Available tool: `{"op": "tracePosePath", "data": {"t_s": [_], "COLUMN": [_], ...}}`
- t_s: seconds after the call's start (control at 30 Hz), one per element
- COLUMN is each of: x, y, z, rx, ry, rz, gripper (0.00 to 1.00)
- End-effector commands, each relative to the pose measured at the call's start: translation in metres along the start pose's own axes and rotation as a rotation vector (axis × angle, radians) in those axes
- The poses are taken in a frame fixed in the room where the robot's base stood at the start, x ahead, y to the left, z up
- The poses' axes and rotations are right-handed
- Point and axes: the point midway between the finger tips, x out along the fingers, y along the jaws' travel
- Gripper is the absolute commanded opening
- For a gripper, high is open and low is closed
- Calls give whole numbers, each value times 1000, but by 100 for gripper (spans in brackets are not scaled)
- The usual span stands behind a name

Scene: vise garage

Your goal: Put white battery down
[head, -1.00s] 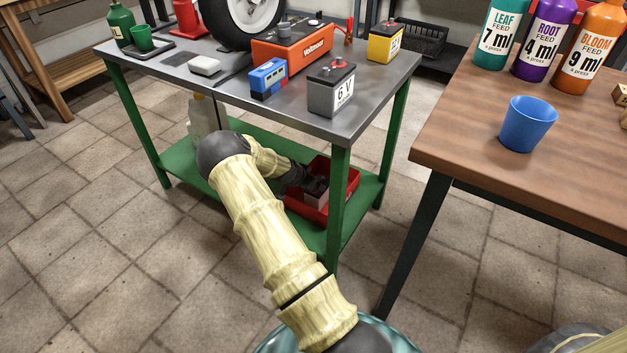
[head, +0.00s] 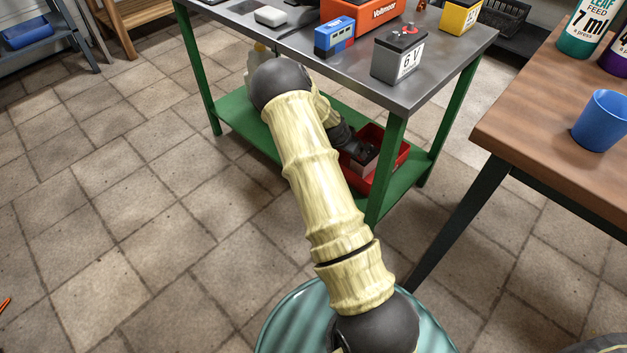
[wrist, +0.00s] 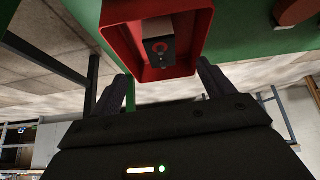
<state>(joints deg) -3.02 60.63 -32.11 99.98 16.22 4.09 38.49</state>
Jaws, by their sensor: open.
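The white battery (head: 361,170) stands in the red bin (head: 386,178) on the lower green shelf of the workbench. In the wrist view the battery (wrist: 157,46) shows its dark top with a red ring, inside the red bin (wrist: 122,48). My gripper (wrist: 164,82) is open, with one finger to each side of the picture and the battery beyond the fingertips, apart from them. In the head view my gripper (head: 360,152) is at the bin, just above the battery and partly hiding it.
The workbench (head: 330,62) top and its green legs stand over and around the bin. A grey 6 V battery (head: 398,54) and a blue box (head: 334,37) stand on it. A wooden table (head: 530,120) with a blue cup (head: 600,120) is at right.

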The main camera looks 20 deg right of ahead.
Motion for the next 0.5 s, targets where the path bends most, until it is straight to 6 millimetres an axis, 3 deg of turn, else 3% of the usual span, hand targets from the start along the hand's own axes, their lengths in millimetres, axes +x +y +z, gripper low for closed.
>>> {"op": "tracePosePath", "data": {"t_s": [0.03,0.27,0.5], "x": [-20,-107,-202], "y": [-1,0,14], "z": [5,44,89], "rx": [-17,-183,-420], "ry": [-33,-180,-281], "rz": [-19,-112,-239], "gripper": [81,81,81]}}
